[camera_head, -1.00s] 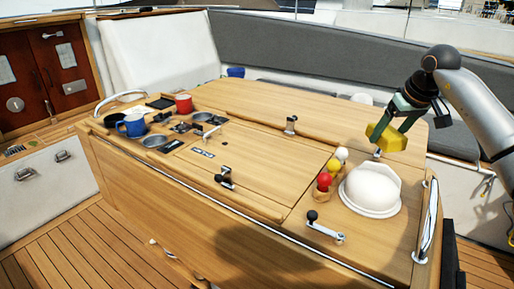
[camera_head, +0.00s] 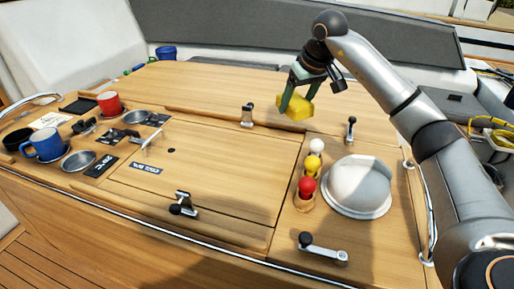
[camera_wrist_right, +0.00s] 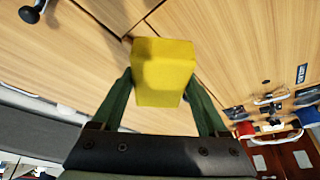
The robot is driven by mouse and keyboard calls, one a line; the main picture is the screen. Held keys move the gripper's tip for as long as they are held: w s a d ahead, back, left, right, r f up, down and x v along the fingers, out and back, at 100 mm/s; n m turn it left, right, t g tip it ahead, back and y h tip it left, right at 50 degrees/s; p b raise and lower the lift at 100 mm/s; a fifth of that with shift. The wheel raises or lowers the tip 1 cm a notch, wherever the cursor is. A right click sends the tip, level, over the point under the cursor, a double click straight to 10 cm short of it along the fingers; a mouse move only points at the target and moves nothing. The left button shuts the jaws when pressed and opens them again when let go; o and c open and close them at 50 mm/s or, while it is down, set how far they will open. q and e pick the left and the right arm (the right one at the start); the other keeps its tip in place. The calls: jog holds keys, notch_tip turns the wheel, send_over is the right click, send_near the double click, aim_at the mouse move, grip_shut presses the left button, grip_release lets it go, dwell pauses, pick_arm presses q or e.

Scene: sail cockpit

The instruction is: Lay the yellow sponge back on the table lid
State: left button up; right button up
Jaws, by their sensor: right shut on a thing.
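The yellow sponge (camera_head: 295,107) is held between the green fingers of my right gripper (camera_head: 297,92), above the far right part of the wooden table. In the right wrist view the sponge (camera_wrist_right: 163,72) sits between the two fingertips (camera_wrist_right: 160,85), with wooden panels behind it. The table lid (camera_head: 205,185) is a flat wooden panel left of the middle, with a dark label and a black-knobbed latch at its front. No loose thing lies on its middle. My left gripper is not in view.
A white dome (camera_head: 358,187) stands right of the lid, beside a holder with red, yellow and white balls (camera_head: 309,180). Metal latches (camera_head: 247,115) stick up around the lid. A blue mug (camera_head: 44,143), a red mug (camera_head: 109,103) and steel bowls stand at the left.

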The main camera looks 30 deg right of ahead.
send_over(265, 152)
jog(key=s, duration=0.1)
jog(key=f, duration=0.6)
jog(key=shift+s+d+f, duration=0.15)
jog(key=shift+d+f, duration=0.05)
jog(key=shift+d, duration=0.1)
jog(key=f, duration=0.1)
jog(key=a+f, duration=0.1)
jog(key=f, duration=0.1)
jog(key=shift+f, duration=0.1)
jog(key=shift+d+f, duration=0.1)
jog(key=shift+f, duration=0.3)
jog(key=o, duration=1.2)
jog(key=shift+f, duration=0.15)
